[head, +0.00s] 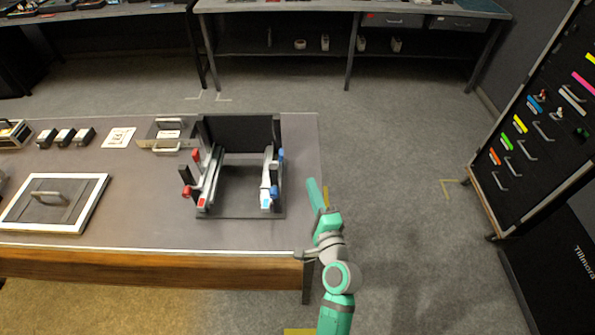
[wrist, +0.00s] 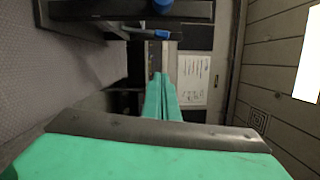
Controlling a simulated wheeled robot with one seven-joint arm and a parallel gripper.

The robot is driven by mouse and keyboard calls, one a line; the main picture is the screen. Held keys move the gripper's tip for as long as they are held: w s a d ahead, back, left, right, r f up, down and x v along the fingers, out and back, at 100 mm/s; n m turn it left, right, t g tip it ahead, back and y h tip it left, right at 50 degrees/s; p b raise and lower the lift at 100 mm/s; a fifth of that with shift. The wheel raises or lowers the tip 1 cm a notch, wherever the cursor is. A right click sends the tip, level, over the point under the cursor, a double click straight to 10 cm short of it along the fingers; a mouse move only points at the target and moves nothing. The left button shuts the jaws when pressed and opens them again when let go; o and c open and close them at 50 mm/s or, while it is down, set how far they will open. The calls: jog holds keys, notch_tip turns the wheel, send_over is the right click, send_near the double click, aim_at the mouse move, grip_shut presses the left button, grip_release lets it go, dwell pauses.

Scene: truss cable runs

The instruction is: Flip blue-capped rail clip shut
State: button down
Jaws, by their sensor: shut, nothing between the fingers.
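The rail with blue caps (head: 267,180) is on the right side of a dark frame on the bench. One blue cap (head: 281,155) is near its far end and another (head: 274,191) is nearer the front, above a light blue tag. I cannot tell whether its clip is open or shut. My gripper (head: 312,185) is to the right of the frame, near the bench's right edge, apart from the blue caps. In the wrist view its green fingers (wrist: 160,76) are together and empty. A blue cap (wrist: 161,33) shows beyond the fingertips there.
A similar rail with red caps (head: 209,178) is on the frame's left side. A dark upright panel (head: 240,132) closes the frame's back. A white-edged panel (head: 52,203) lies to the left. Open floor (head: 400,180) lies right of the bench, before a drawer cabinet (head: 530,120).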

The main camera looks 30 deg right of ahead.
aim_at(277, 162)
jog(key=w+a, duration=0.1)
jog(key=w, duration=1)
jog(key=shift+a+r, duration=0.35)
jog(key=shift+r, duration=0.05)
jog(key=shift+w, duration=0.1)
